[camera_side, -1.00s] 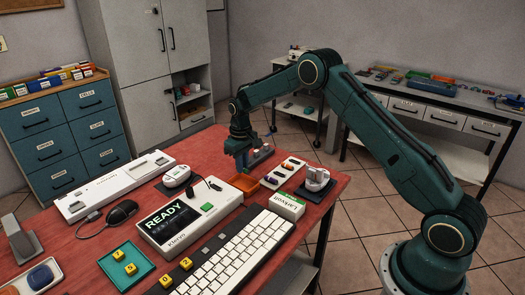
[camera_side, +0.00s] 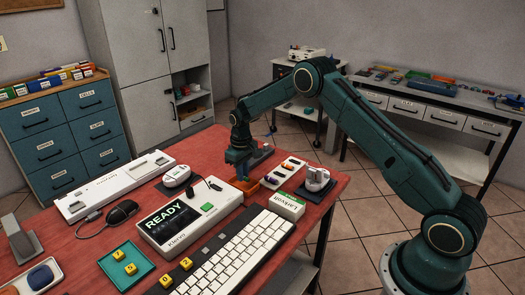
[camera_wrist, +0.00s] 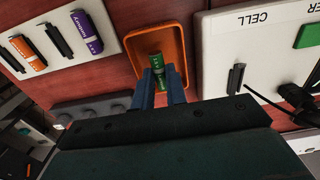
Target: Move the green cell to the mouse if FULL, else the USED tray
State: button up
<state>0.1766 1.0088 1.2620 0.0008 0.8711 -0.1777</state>
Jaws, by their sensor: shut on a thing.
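My gripper (camera_wrist: 160,88) is shut on the green cell (camera_wrist: 156,66), which shows between its two blue fingers in the wrist view. The cell is over or inside the orange tray (camera_wrist: 182,42); I cannot tell whether it touches the tray floor. In the side view my gripper (camera_side: 246,181) is down at the orange tray (camera_side: 259,184) and hides the cell. The tester (camera_side: 190,217) shows READY on its screen. A white mouse (camera_side: 177,175) lies on a dark pad behind the tester. A black mouse (camera_side: 122,212) lies left of the tester.
The Larkvolt box (camera_side: 287,206) and a white device (camera_side: 317,179) on a dark pad are near the right edge. A keyboard (camera_side: 235,250) lies in front. The tester stands close to the tray.

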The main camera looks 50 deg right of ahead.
jog(key=o, duration=0.8)
notch_tip(320, 180, up, 14)
dwell(0.6)
